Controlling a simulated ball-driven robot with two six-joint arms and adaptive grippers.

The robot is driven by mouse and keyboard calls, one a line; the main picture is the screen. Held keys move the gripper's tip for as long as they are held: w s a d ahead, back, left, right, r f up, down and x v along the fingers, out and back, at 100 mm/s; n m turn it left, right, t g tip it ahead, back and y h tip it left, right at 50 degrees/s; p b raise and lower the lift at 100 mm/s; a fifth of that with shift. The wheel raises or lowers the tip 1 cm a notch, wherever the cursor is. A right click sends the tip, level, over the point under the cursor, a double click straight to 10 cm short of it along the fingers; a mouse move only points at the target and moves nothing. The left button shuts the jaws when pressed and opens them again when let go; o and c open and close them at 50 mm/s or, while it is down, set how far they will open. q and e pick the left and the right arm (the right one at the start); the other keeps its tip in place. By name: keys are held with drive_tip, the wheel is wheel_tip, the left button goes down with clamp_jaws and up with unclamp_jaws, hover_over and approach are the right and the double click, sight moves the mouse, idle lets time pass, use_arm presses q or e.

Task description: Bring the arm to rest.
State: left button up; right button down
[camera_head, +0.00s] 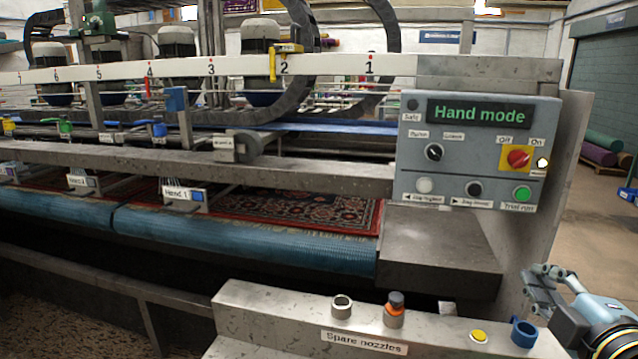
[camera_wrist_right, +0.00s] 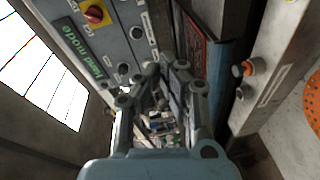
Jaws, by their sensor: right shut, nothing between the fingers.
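My right gripper (camera_head: 540,278) shows at the lower right of the head view, beside the right end of the spare nozzles shelf. It is shut and empty. In the right wrist view its fingers (camera_wrist_right: 166,72) point up the picture, with the control panel to the left. The control panel (camera_head: 470,150) reads "Hand mode" and has a red rotary switch (camera_head: 518,158) on a yellow plate and a green button (camera_head: 522,193). My left gripper is not in view.
The spare nozzles shelf (camera_head: 270,312) carries several small parts, among them an orange-brown nozzle (camera_head: 394,312) and a blue ring (camera_head: 524,332). A patterned rug (camera_head: 310,212) lies in the machine behind it. Open floor (camera_head: 590,220) shows at the right.

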drive_tip(key=s+a+f+m+g, duration=0.1)
drive_tip(key=s+f+m+g, duration=0.3)
drive_tip(key=s, duration=0.4)
drive_tip(key=s+a+f+m+g+y, duration=0.1)
drive_tip(key=s+a+f+m+g, duration=0.1)
drive_tip(key=s+m+g, duration=0.45)
drive_tip(key=s+a+f+m+g, duration=0.1)
drive_tip(key=s+f+m+g, duration=0.15)
drive_tip(key=s, duration=0.75)
drive_tip(key=s+d+f+m+g+b, duration=0.2)
drive_tip(key=f+b, duration=0.7)
drive_tip(key=f, duration=2.9)
drive_tip(key=s+d+f+b, duration=0.1)
drive_tip(key=s+f+b, duration=0.4)
drive_tip(key=s+f, duration=1.3)
drive_tip(key=shift+s+d+f+n+g+b, duration=0.3)
drive_tip(key=shift+f+g+b, duration=0.1)
drive_tip(key=shift+f, duration=0.3)
drive_tip(key=shift+a, duration=0.1)
